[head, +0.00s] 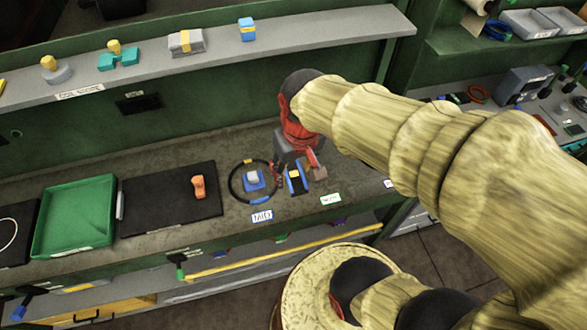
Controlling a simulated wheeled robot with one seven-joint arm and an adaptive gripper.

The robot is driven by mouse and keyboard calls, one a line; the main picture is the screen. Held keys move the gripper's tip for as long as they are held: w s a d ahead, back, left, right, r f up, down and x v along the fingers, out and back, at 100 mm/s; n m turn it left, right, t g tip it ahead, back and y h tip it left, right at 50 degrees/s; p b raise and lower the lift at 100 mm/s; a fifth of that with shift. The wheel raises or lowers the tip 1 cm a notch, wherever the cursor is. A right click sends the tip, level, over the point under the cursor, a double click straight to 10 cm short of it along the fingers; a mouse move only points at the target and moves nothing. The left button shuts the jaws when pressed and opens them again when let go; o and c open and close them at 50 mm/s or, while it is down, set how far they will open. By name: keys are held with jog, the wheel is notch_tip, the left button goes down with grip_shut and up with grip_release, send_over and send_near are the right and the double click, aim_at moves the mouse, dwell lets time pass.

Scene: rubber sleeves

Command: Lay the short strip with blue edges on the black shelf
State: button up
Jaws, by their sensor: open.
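A short dark strip with blue edges and a yellow patch (296,181) lies on the grey-brown bench, right of a black ring. My gripper (297,172) points down just over the strip, with one red finger on each side; it is open, and I cannot tell if it touches the strip. My arm's sleeve covers the area to the right. A flat black panel (150,205) lies on the bench to the left; I cannot tell if it is the black shelf. An orange piece (199,187) sits on its right part.
A black ring (232,187) surrounds a blue block with a grey top (254,179), close left of my gripper. A green tray (75,220) stands at the left. A long grey ledge (330,35) with several small items runs above. The panel's middle is bare.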

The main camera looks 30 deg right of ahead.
jog(key=w+d+f+m+g+p, duration=0.1)
jog(key=w+d+f+g+p, duration=0.25)
jog(key=w+f, duration=0.3)
jog(key=m+p, duration=0.1)
jog(key=p, duration=0.2)
send_over(291, 165)
jog(key=s, duration=0.3)
jog(key=f, duration=0.8)
jog(key=a+f, duration=0.1)
jog(key=f, duration=0.3)
jog(key=shift+s+f, duration=0.15)
jog(key=shift+s, duration=0.05)
jog(key=w, duration=0.1)
jog(key=w+t, duration=0.1)
jog(key=w+d, duration=0.1)
jog(key=shift+w+r, duration=0.25)
jog(key=shift+w, duration=0.1)
jog(key=shift+f+t+p, duration=0.25)
jog(key=shift+f+p, duration=0.05)
jog(key=shift+f, duration=1.2)
jog(key=f, duration=0.3)
jog(key=shift+s+f+p, duration=0.2)
jog(key=shift+p, duration=0.15)
jog(key=shift+f, duration=0.6)
jog(key=shift+c, duration=0.3)
